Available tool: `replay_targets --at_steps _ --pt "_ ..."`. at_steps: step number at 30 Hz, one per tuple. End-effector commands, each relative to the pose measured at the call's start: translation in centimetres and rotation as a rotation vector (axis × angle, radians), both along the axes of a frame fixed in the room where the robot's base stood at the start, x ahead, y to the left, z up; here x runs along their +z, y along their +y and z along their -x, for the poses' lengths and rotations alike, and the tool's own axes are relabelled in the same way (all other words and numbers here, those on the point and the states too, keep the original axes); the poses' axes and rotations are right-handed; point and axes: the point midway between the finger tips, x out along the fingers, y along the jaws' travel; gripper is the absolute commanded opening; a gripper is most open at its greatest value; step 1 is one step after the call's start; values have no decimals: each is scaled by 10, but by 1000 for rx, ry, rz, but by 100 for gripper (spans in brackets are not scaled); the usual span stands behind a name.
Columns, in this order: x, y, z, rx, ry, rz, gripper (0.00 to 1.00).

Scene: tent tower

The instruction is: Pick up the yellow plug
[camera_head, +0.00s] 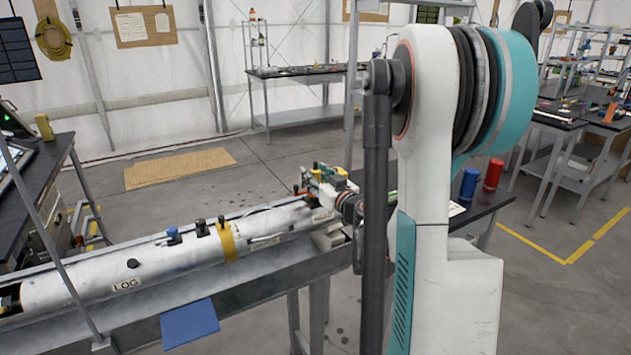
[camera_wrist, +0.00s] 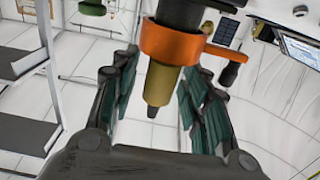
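In the wrist view a dull yellow, tapered plug (camera_wrist: 160,83) with a small dark tip points down the picture. An orange collar (camera_wrist: 170,42) with a side handle surrounds its upper part, below a dark cylinder. My gripper (camera_wrist: 158,70) has its two teal-padded fingers on either side of the plug. A gap shows on both sides, so the gripper looks open around it. In the head view my gripper (camera_head: 325,182) is at the right end of the long white tube, partly hidden by my arm. The plug cannot be made out clearly there.
The white tube (camera_head: 150,270), labelled LOG, has a yellow band (camera_head: 228,241) and dark and blue fittings on top. It lies in a grey trough. Blue (camera_head: 469,184) and red (camera_head: 492,173) cylinders stand on a dark table at right. Open floor lies behind the tube.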

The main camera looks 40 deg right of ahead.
Motion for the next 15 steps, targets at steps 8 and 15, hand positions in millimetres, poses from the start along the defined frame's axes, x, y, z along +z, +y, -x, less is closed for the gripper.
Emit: replay_targets --at_steps 8,15 --pt "0 0 0 0 0 0 0" --pt "2 0 0 0 0 0 0"
